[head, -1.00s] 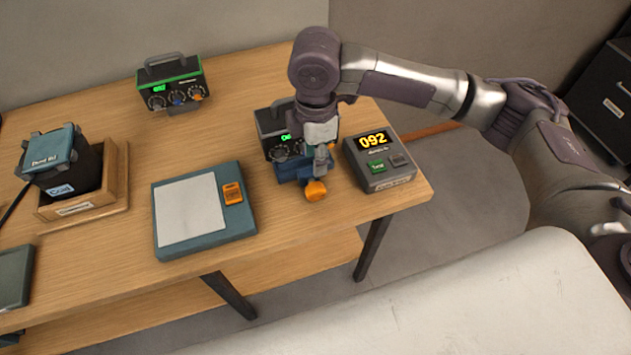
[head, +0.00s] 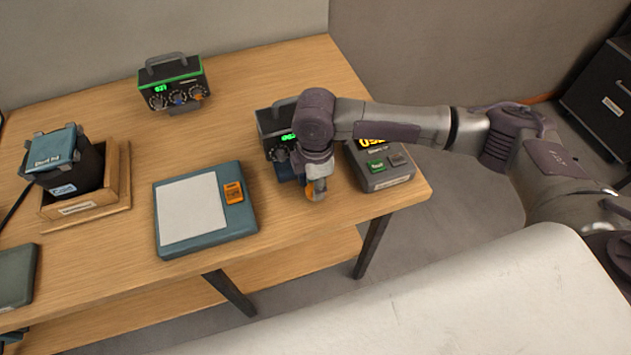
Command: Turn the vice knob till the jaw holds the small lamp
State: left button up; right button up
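The vice is blue and mostly hidden under my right arm, with a bit of its body (head: 285,170) showing near the table's right front. Its orange knob (head: 311,192) is at the front, partly covered by my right gripper (head: 317,188). The gripper points down at the knob, and its fingers are too hidden to tell whether they are open or shut on it. I cannot make out the small lamp or the jaw. My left gripper is not in view.
A grey readout box (head: 385,170) with yellow digits stands just right of the vice, partly behind my arm. A black dial box (head: 273,125) is behind the vice.

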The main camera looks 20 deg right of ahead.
grip_shut()
jog(key=shift+d, duration=0.1)
jog(key=shift+d+r+y+p, duration=0.1)
jog(key=shift+d+y+p, duration=0.1)
jog(key=shift+y+p, duration=0.6)
jog(key=shift+d+y+p, duration=0.2)
jog(key=shift+y+p, duration=0.1)
jog(key=shift+y, duration=0.4)
jog(key=shift+d+f+y+b, duration=0.2)
jog(key=shift+f+y+b, duration=0.15)
jog(key=shift+y, duration=0.65)
jog(key=shift+w+d+y+b, duration=0.15)
jog(key=shift+y+b, duration=0.35)
jog(key=shift+y, duration=0.3)
jog(key=shift+r, duration=0.1)
